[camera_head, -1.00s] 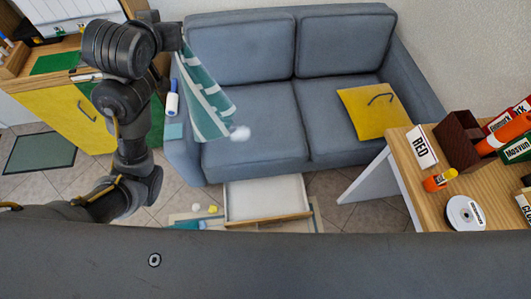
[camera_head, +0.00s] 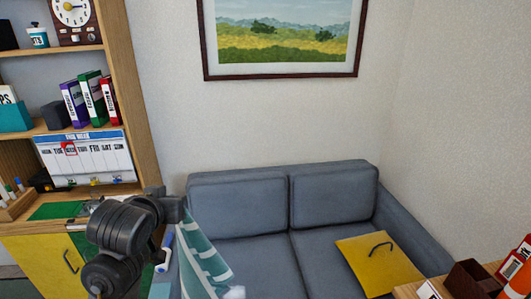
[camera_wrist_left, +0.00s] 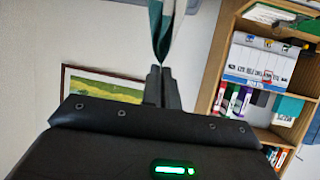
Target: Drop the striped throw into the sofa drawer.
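The striped throw (camera_head: 200,258), green and white, hangs from my left gripper (camera_head: 180,207) in front of the left part of the grey sofa (camera_head: 255,252). In the left wrist view the fingers of my left gripper (camera_wrist_left: 160,72) are shut on a pinched corner of the throw (camera_wrist_left: 165,25). The throw's lower end runs out of the head view. The sofa drawer is below the head view now and cannot be seen. My right gripper is not in view.
A shelf unit (camera_head: 132,85) with binders and a calendar stands at the left. A wooden desk (camera_head: 408,291) with a dark box (camera_head: 470,280) is at the lower right. A framed picture (camera_head: 283,78) hangs above the sofa.

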